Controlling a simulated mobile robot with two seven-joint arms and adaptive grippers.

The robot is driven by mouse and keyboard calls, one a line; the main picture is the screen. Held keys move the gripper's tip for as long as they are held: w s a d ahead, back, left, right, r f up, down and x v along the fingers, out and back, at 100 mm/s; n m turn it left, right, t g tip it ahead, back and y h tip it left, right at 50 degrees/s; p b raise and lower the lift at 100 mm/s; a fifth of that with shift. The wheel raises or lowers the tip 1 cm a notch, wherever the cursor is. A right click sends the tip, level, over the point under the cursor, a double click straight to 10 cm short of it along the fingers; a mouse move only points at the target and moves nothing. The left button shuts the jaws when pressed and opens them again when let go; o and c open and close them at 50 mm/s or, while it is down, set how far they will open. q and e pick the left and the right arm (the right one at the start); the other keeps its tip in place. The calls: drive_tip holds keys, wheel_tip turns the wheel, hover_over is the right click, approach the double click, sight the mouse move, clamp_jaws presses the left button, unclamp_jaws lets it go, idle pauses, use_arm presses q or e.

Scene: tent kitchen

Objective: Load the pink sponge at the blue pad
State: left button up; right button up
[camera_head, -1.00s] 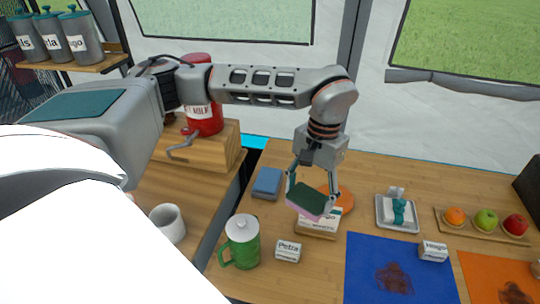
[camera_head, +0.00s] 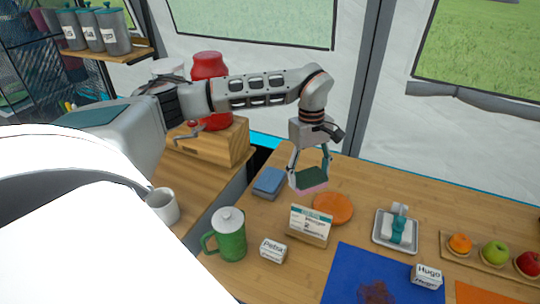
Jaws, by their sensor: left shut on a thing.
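The pink sponge (camera_head: 314,188) has a dark green top and a pink underside. My left gripper (camera_head: 310,176) is shut on it and holds it above the table, behind a small wooden card stand (camera_head: 310,224) and near the round orange disc (camera_head: 332,208). A blue pad (camera_head: 268,182) lies flat on the table just left of the sponge. A larger blue mat (camera_head: 345,265) lies at the front, with a dark brown mark and a card labelled Hugo on it. My right gripper is not in view.
A green lidded mug (camera_head: 229,234) and a card labelled Petra (camera_head: 273,250) stand at the front left. A grey tray (camera_head: 377,236) with a wrapped item and a board of fruit (camera_head: 447,251) are to the right. A white mug (camera_head: 162,206) stands on the left counter.

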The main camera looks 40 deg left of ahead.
use_arm(q)
drive_tip(key=w+a+f+n+t, duration=0.1)
drive_tip(key=w+a+f+n, duration=0.2)
drive_tip(key=a+n, duration=0.6)
drive_tip(key=n+b, duration=0.4)
drive_tip(key=n, duration=0.4)
hover_over(271, 178)
drive_tip(key=shift+t+y, duration=0.3)
drive_tip(key=shift+t, duration=0.1)
drive_tip(key=f, duration=0.7)
drive_tip(key=shift+s+a, duration=0.2)
drive_tip(key=shift+f+b, duration=0.45)
drive_tip(key=shift+f, duration=0.35)
drive_tip(key=shift+f, duration=0.35)
drive_tip(key=shift+f+b, duration=0.3)
drive_tip(key=shift+f, duration=0.1)
